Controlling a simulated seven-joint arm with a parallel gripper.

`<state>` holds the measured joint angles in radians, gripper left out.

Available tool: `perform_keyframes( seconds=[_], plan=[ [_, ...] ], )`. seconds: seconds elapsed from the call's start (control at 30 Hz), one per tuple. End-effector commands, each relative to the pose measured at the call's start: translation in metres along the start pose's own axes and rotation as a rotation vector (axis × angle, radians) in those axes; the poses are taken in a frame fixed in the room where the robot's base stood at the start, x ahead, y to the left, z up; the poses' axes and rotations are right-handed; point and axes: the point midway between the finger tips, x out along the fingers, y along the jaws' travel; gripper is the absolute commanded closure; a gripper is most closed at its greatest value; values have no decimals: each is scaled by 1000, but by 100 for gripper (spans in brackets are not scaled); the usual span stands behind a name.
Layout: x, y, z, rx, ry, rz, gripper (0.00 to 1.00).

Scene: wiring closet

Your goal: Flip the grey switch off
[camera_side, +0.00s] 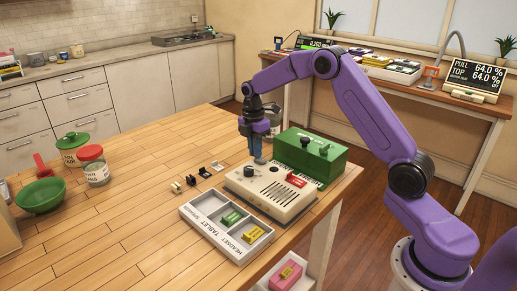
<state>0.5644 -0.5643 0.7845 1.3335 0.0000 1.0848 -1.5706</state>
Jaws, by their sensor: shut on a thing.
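A beige box (270,196) stands on the wooden table, with a dark round knob (250,171), a red part (296,180) and small holes on its top.
A green box (318,152) with a black knob stands close behind and right of the beige box. A compartment tray (204,222) with green and yellow pieces lies in front. Small connectors, jars and a green bowl (41,195) are to the left.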

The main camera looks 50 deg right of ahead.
Motion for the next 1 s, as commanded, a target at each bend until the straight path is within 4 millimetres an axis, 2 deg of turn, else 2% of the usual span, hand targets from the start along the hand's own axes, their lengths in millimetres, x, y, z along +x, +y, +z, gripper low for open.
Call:
perform_keyframes(
  seconds=[0.03,0.27,0.73,0.87,1.0],
  plan=[
    [11,-3,0,-1,0,-18,100],
    [11,-5,-1,-1,0,-18,100],
    [6,-20,-1,-1,0,-26,100],
    [-2,-18,-1,-1,0,-19,100],
    [-24,-10,-1,-1,0,5,100]
  ],
)
